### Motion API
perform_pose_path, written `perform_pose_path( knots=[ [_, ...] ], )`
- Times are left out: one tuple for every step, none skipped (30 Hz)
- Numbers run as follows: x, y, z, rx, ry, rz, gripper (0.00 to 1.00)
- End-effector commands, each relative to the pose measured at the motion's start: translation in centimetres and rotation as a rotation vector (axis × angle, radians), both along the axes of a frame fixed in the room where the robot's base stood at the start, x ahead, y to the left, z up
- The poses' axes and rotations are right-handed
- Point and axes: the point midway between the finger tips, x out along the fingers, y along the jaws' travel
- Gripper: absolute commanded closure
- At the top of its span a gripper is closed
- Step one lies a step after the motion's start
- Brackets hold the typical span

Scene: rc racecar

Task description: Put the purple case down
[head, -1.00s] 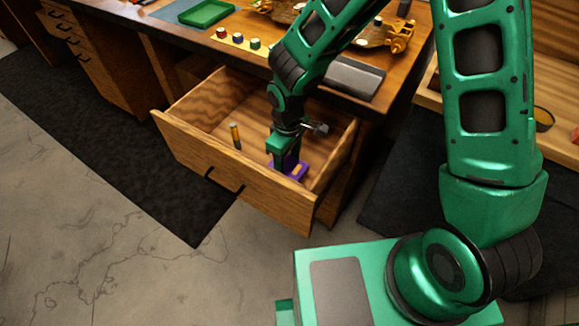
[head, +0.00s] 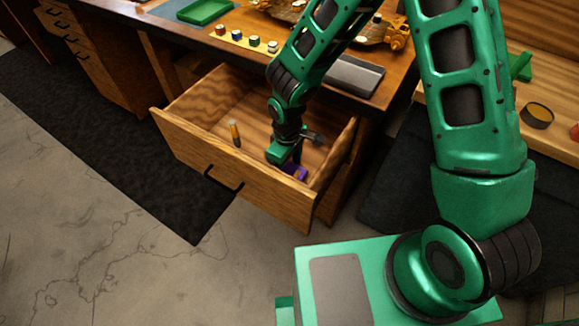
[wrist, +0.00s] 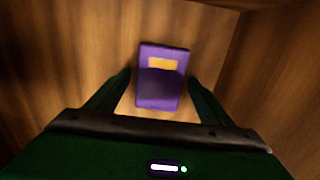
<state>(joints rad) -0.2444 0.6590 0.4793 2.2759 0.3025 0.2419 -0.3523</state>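The purple case (wrist: 162,92) with an orange label lies on the floor of the open drawer, seen in the wrist view between my two fingers. In the head view the purple case (head: 296,172) shows near the drawer's front right, partly hidden by my gripper. My gripper (wrist: 162,85) is open, with a gap between each finger and the case. In the head view my gripper (head: 285,158) is inside the drawer, just above the case. The open drawer (head: 235,175) is wooden with a dark handle.
An orange-topped cylinder (head: 234,132) stands in the drawer to the left of my gripper. The desk above holds a green tray (head: 205,11), several small jars and a grey box (head: 352,75). The drawer's left part is mostly bare.

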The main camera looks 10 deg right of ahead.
Motion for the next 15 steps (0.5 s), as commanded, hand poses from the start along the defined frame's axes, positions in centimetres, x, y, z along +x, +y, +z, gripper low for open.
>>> perform_pose_path(
  knots=[
    [0.0, 0.0, 0.0, 0.000, 0.000, 0.000, 0.26],
    [0.0, 0.0, 0.0, 0.000, 0.000, 0.000, 0.26],
    [0.0, 0.0, 0.0, 0.000, 0.000, 0.000, 0.26],
    [0.0, 0.0, 0.0, 0.000, 0.000, 0.000, 0.26],
    [0.0, 0.0, 0.0, 0.000, 0.000, 0.000, 0.26],
    [0.0, 0.0, 0.1, 0.000, 0.000, 0.000, 0.26],
    [0.0, 0.0, 0.2, 0.001, -0.001, 0.000, 0.26],
    [0.0, 0.0, 0.4, 0.000, -0.001, 0.000, 0.26],
    [0.0, 0.0, 0.7, 0.001, -0.002, 0.000, 0.26],
    [0.1, 0.0, 0.9, 0.000, -0.003, 0.000, 0.26],
    [0.1, 0.0, 1.2, 0.000, -0.003, 0.000, 0.26],
    [0.1, 0.0, 1.7, 0.000, -0.003, 0.000, 0.26],
    [0.1, 0.0, 2.1, 0.001, -0.003, 0.000, 0.26],
    [0.1, 0.0, 2.6, 0.001, -0.003, 0.000, 0.26],
    [0.1, 0.1, 3.3, 0.002, -0.004, 0.001, 0.26]
  ],
)
